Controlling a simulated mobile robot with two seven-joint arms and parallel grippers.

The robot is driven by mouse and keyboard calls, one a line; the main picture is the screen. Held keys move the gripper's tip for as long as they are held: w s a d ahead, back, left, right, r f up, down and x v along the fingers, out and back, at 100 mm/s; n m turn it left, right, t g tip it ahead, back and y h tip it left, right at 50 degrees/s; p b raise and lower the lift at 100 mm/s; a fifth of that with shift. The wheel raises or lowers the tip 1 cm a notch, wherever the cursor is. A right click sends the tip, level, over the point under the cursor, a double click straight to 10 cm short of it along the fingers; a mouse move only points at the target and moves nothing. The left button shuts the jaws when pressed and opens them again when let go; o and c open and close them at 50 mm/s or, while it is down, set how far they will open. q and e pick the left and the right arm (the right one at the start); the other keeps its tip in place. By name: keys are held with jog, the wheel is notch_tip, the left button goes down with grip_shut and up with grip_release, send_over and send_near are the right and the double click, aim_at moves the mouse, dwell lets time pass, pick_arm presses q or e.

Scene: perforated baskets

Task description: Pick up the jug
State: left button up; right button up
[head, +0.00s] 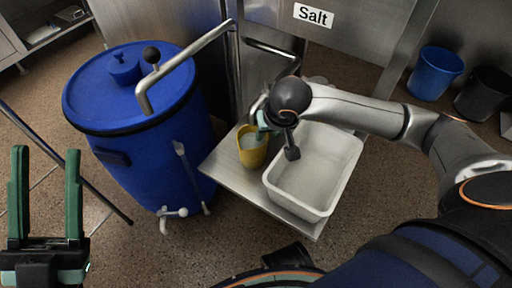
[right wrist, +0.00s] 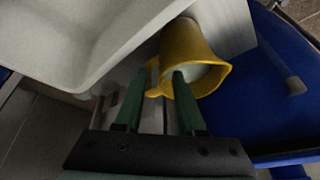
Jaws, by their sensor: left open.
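The yellow jug (head: 252,150) stands on the metal shelf (head: 228,171), left of the white tub. It also shows in the right wrist view (right wrist: 187,46), with its pale inside visible. My right gripper (right wrist: 161,74) is at the jug's near side, with its fingers apart. The right fingertip overlaps the jug's rim, and a yellow part, seemingly the handle, shows between the fingers. I cannot tell whether either finger touches the jug. In the head view the right gripper is mostly hidden behind its wrist. My left gripper (head: 46,190) is open and empty at the far left, away from the jug.
The white tub (head: 345,170) fills the shelf's right part. A large blue barrel (head: 150,165) with a lid stands left of the shelf. A metal cabinet marked Salt (head: 313,15) is behind. Blue (head: 437,75) and black (head: 484,94) bins stand at right.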

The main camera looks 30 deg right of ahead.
jog(key=shift+w+f, duration=0.1)
jog(key=shift+f, duration=0.05)
grip_shut()
dwell(1.4)
